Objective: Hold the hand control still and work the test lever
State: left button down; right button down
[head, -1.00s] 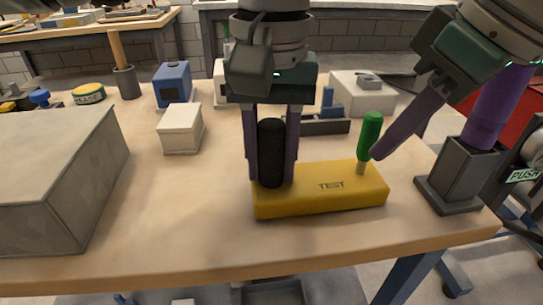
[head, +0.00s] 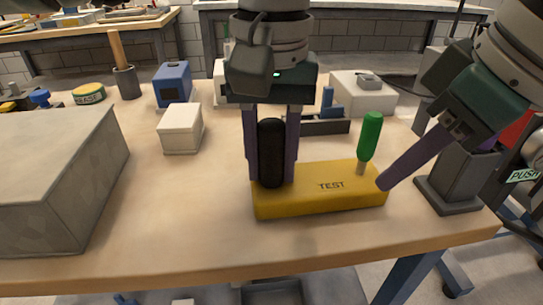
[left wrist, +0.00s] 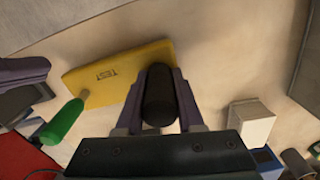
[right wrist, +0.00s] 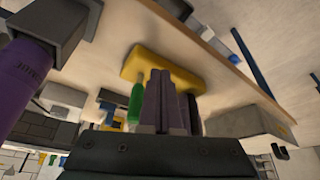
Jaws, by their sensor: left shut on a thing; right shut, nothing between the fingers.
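The hand control is a yellow block (head: 310,201) marked TEST, lying on the bench. A black upright grip (head: 271,150) stands at its left end, and a green-handled test lever (head: 370,137) at its right end. My left gripper (head: 271,172) is shut around the black grip, one finger on each side; the left wrist view shows this grip too (left wrist: 159,97). My right gripper (head: 383,184) is shut and empty, its fingertips low by the block's right end, right of the lever. In the right wrist view the green lever (right wrist: 136,103) stands beside the shut fingers.
A large grey box (head: 60,170) fills the bench's left side. A white box (head: 181,128) and a blue box (head: 172,84) stand behind. The bench front is clear.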

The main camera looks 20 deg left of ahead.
jog(key=a+v, duration=0.1)
jog(key=v, duration=0.7)
jog(key=shift+s+a+r, duration=0.25)
jog(key=shift+r, duration=0.15)
jog(key=shift+f, duration=0.1)
dwell(0.5)
